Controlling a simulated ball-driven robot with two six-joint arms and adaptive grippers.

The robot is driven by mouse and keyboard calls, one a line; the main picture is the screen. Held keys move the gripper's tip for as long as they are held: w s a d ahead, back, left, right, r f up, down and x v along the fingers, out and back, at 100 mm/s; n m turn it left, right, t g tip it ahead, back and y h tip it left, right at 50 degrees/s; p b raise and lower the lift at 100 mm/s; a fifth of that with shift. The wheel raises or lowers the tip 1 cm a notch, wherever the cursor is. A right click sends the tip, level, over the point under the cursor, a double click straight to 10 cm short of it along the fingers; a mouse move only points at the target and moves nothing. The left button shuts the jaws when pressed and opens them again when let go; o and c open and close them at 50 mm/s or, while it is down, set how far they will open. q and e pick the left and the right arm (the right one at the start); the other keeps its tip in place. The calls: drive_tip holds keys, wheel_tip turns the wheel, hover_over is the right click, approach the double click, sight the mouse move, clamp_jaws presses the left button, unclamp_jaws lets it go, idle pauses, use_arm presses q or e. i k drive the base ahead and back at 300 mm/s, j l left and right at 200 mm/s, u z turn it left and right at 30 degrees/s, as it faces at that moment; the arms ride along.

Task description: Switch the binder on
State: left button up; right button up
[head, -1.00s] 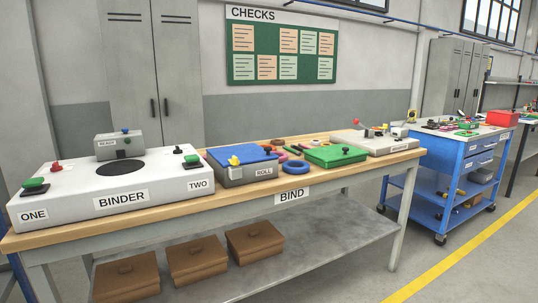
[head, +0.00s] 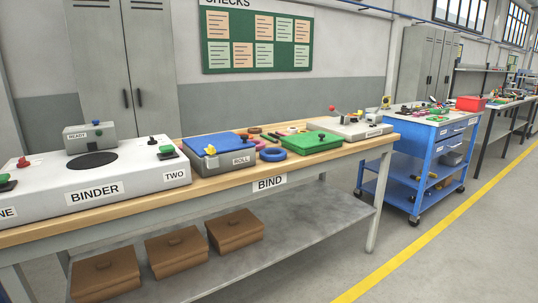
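The binder (head: 130,188) is a white box marked BINDER on the left end of the wooden bench, with a black round plate (head: 92,160) on top. A green button (head: 166,150) sits on a dark base by the TWO label. Another green button (head: 6,180) sits by the ONE label, cut by the left picture edge. A red knob (head: 23,162) and a black knob (head: 152,140) stand on top. A grey box marked READY (head: 90,138) stands at its back, with a small blue knob on it. Neither of my grippers is in view.
Right of the binder on the bench (head: 215,187) are a blue-topped ROLL box (head: 222,158), a blue ring (head: 272,154), a green box (head: 308,143) and a pale device (head: 350,128). Brown boxes (head: 178,250) sit on the lower shelf. A blue cart (head: 425,160) stands right. Floor in front is clear.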

sight(22, 163)
drive_tip(key=i+j, duration=0.35)
drive_tip(key=u, duration=1.4)
drive_tip(key=i+l, duration=0.05)
drive_tip(key=l, duration=0.05)
